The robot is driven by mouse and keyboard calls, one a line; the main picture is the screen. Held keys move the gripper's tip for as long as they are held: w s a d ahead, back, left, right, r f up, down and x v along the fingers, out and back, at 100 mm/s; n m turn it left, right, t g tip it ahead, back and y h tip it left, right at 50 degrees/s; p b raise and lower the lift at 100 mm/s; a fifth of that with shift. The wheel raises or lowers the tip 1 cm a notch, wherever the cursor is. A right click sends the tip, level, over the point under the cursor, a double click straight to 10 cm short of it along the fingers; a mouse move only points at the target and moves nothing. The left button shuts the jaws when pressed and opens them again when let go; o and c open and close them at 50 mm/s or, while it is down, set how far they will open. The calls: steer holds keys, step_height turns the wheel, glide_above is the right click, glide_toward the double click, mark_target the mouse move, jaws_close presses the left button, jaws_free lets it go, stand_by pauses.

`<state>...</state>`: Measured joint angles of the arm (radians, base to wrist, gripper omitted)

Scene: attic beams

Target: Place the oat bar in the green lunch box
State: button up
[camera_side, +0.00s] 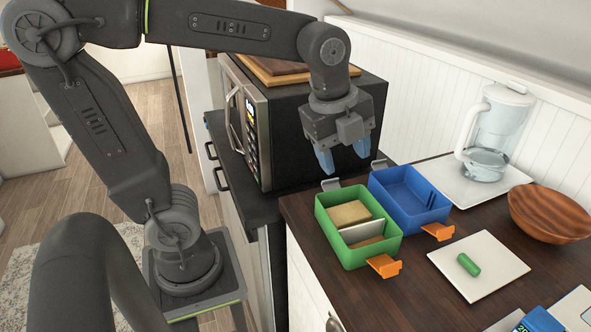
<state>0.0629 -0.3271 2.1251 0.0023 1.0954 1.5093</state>
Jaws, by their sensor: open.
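The green lunch box (373,258) stands open on the dark wooden counter, with an orange latch at its front. A pale divider (362,232) splits its inside. A tan block (347,214), which looks like the oat bar, lies in the compartment behind the divider. Something brownish-tan (367,243) shows low in the front compartment; I cannot tell what it is. My gripper (344,157) is open and empty, its blue fingertips pointing down. It hangs above the back of the green box and the blue box, clear of both.
An open blue box (432,215), seemingly empty, stands right of the green one. A black microwave (286,140) stands behind, left.

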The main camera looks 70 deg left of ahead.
steer(key=s+a+f+n+t, duration=0.1)
steer(key=s+n, duration=0.6)
steer(key=n, duration=1.1)
steer(key=shift+s+a+f+t, duration=0.35)
steer(key=shift+s+f+t, duration=0.05)
steer(key=shift+f+t, duration=0.55)
